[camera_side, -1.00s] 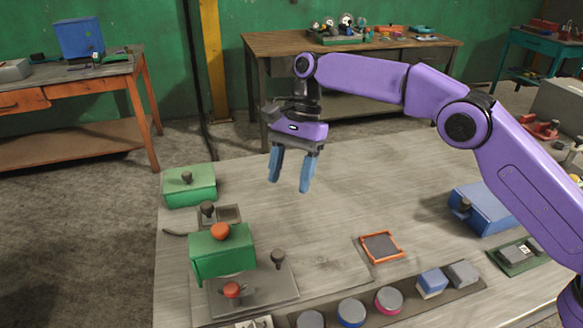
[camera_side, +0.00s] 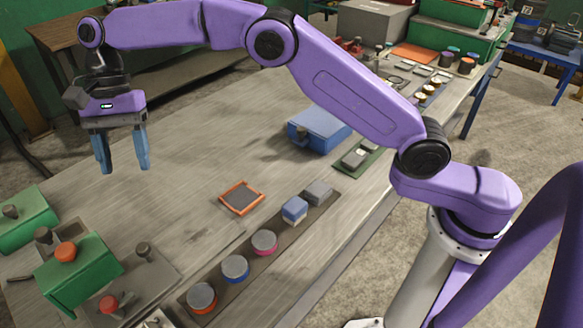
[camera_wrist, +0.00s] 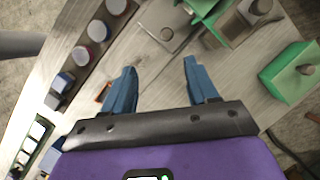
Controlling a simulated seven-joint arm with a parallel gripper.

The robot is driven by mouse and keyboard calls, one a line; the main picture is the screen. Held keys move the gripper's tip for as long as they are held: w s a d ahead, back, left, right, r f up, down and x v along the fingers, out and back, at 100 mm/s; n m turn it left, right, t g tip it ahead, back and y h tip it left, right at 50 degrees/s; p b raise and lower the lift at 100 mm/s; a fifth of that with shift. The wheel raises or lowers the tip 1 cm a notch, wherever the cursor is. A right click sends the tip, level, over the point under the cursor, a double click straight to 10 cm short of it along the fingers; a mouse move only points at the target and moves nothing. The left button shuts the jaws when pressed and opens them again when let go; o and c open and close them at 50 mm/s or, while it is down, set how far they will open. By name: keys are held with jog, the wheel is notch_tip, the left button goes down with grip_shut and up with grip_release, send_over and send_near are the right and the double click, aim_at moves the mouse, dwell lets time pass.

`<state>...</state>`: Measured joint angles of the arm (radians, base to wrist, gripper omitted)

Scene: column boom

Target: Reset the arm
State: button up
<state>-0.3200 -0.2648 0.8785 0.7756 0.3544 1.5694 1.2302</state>
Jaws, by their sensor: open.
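My gripper (camera_side: 122,168) hangs fingers-down above the wooden table (camera_side: 190,165), at the left of the side view. Its two blue fingers are apart with nothing between them. In the wrist view the fingers (camera_wrist: 160,66) are also spread and empty, with table and fixtures beyond them. My purple arm reaches from the column at the right across the table. The fingertips appear clear of everything on the table.
Green boxes (camera_side: 84,280) with knobs stand at the lower left. An orange-framed pad (camera_side: 241,197) lies mid-table. A strip (camera_side: 214,285) holds round pieces and blocks along the front. A blue box (camera_side: 318,128) stands towards the right. The table's middle is largely bare.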

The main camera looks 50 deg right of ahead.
jog(key=s+d+f+n+t+h, duration=0.2)
jog(key=s+d+n, duration=1.8)
jog(key=s+d, duration=1.2)
jog(key=shift+s+f+t+h, duration=0.3)
jog(key=shift+s+f+t, duration=0.35)
jog(key=shift+s, duration=0.3)
